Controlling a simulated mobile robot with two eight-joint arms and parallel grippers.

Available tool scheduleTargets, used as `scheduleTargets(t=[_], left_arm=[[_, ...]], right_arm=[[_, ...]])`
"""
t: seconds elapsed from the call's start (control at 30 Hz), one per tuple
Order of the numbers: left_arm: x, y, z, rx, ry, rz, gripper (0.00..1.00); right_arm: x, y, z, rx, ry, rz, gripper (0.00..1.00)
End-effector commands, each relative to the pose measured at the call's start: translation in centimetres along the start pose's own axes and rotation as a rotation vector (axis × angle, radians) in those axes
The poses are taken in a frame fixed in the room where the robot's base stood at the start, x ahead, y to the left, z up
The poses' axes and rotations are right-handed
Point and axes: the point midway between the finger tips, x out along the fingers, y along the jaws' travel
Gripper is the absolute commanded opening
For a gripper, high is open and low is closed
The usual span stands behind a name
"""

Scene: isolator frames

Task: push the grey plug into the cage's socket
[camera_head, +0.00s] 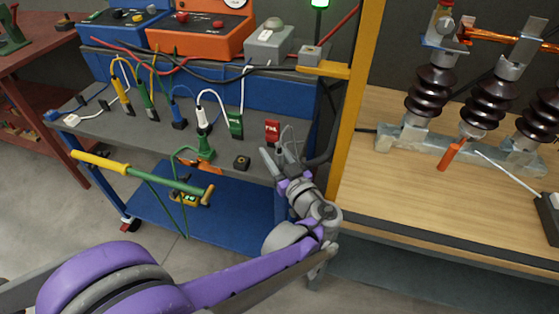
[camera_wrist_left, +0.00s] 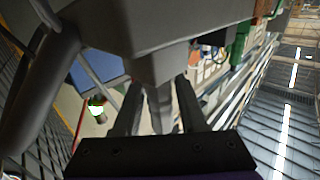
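My left gripper (camera_head: 279,157) is at the shelf's right end, left of the yellow post. Its two fingers also show in the wrist view (camera_wrist_left: 160,108), apart, with a narrow grey stem between them. A large grey body (camera_wrist_left: 165,45) lies across the fingertips there and hides them. It may be the grey plug, but I cannot tell whether the fingers grip it. A thick dark cable or tube (camera_head: 327,143) curves down beside my wrist. I cannot pick out the cage's socket for certain. My right gripper is not in view.
The grey shelf (camera_head: 90,127) carries several coloured plugs and a red tag (camera_head: 272,130). A grey box (camera_head: 310,57) with a green lamp sits by the yellow post (camera_head: 352,110). A wooden bench (camera_head: 390,203) with brown insulators stands right. A yellow-green rod (camera_head: 140,175) juts out in front.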

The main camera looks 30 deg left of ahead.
Motion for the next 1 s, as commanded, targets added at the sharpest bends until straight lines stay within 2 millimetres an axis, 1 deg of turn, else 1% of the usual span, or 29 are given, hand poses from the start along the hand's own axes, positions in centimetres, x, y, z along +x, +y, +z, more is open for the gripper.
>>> scheduleTargets(t=[0.03,0.2,0.57,0.67,0.77,1.0], left_arm=[[0.0,0.0,0.0,0.0,0.0,0.0,0.3],[0.0,0.0,0.0,0.0,0.0,0.0,0.0],[0.0,0.0,0.0,0.0,0.0,0.0,0.0],[0.0,0.0,-0.6,0.0,0.0,0.0,0.0],[-0.1,0.0,-2.1,-0.001,0.001,0.0,0.0],[-0.1,-0.1,-7.2,-0.001,0.001,0.0,0.0]], right_arm=[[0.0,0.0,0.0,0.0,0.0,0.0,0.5],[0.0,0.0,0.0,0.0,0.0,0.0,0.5],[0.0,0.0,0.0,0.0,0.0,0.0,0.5],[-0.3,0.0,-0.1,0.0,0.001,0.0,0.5],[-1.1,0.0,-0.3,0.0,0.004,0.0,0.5],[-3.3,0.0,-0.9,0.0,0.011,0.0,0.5]])
